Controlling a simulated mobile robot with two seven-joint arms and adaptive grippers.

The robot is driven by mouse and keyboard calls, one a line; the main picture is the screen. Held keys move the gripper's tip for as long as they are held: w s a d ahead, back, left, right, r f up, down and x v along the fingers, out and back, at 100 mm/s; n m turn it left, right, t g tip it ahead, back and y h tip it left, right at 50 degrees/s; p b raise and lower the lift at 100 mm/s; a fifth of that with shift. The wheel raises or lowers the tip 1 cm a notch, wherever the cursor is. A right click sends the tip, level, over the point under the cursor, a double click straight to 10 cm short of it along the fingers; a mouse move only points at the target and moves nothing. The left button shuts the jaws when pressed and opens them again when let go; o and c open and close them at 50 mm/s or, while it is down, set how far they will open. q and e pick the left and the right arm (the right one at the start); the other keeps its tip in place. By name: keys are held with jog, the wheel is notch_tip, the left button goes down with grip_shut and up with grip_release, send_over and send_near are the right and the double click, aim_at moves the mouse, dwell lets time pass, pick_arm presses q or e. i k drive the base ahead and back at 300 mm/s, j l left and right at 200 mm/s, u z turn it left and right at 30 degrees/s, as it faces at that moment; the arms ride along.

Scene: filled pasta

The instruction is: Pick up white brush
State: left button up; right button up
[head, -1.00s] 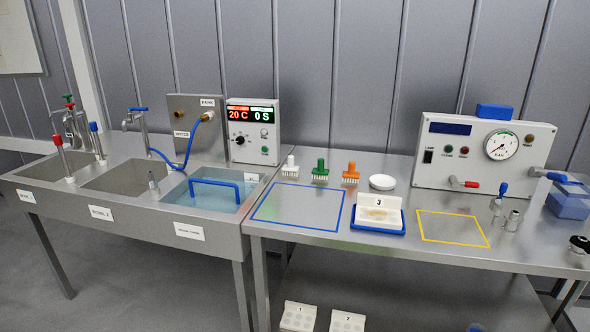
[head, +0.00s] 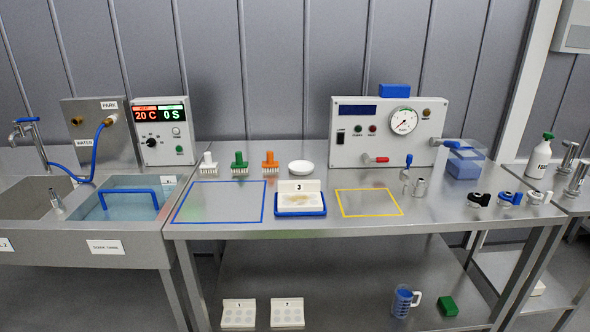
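The white brush (head: 208,163) stands upright, bristles down, on the steel table (head: 320,218). It is behind the blue outlined square (head: 219,203), at the left end of a row of brushes. A green brush (head: 239,163) and an orange brush (head: 270,162) stand to its right, with small gaps between them. Nothing hides the white brush. Neither of my grippers shows in the head view.
A sink unit with a blue-handled basket (head: 129,193) adjoins the table on the left. The blue and yellow outlined areas are clear.

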aim_at(208, 165)
jog(key=i+j+z, duration=0.15)
jog(key=j+z, duration=0.25)
jog(key=i+j+z, duration=0.1)
jog(key=j+z, duration=0.65)
jog(key=i+j+z, duration=0.1)
jog(key=j+z, duration=0.25)
jog(key=l, duration=0.1)
